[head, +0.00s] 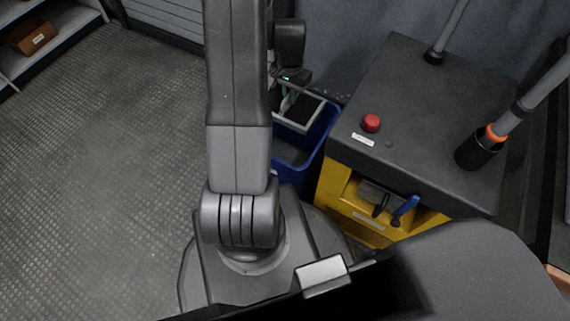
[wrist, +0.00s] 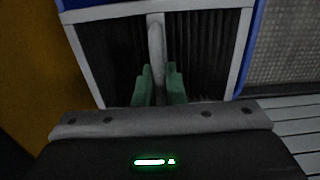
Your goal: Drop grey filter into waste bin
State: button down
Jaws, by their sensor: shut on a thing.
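The grey filter (wrist: 205,50) has a light grey frame, dark pleats and a grey middle bar. In the wrist view my gripper (wrist: 159,78) has its green fingers on both sides of that bar, shut on it. In the head view my gripper (head: 287,102) holds the filter (head: 306,109) over the mouth of the blue waste bin (head: 319,152), partly hidden by my arm. The bin's blue rim also shows in the wrist view (wrist: 252,45), around the filter's edges. The filter looks tilted; I cannot tell whether it touches the rim.
A yellow cabinet (head: 335,185) with a dark top stands right of the bin, bearing a red button (head: 372,123) and a black socket with a grey pole (head: 480,150). A blue-handled lever (head: 405,210) is on its front. Open patterned floor (head: 110,160) lies to the left.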

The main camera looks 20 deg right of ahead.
jog(key=c, duration=1.4)
grip_release()
notch_tip(320, 180, up, 14)
jog(key=p, duration=0.4)
notch_tip(320, 180, down, 14)
jog(key=b, duration=0.4)
notch_tip(320, 180, up, 3)
jog(key=shift+r+p, duration=0.1)
jog(key=shift+p, duration=1.05)
jog(key=shift+r+p, duration=0.35)
jog(key=shift+r, duration=0.15)
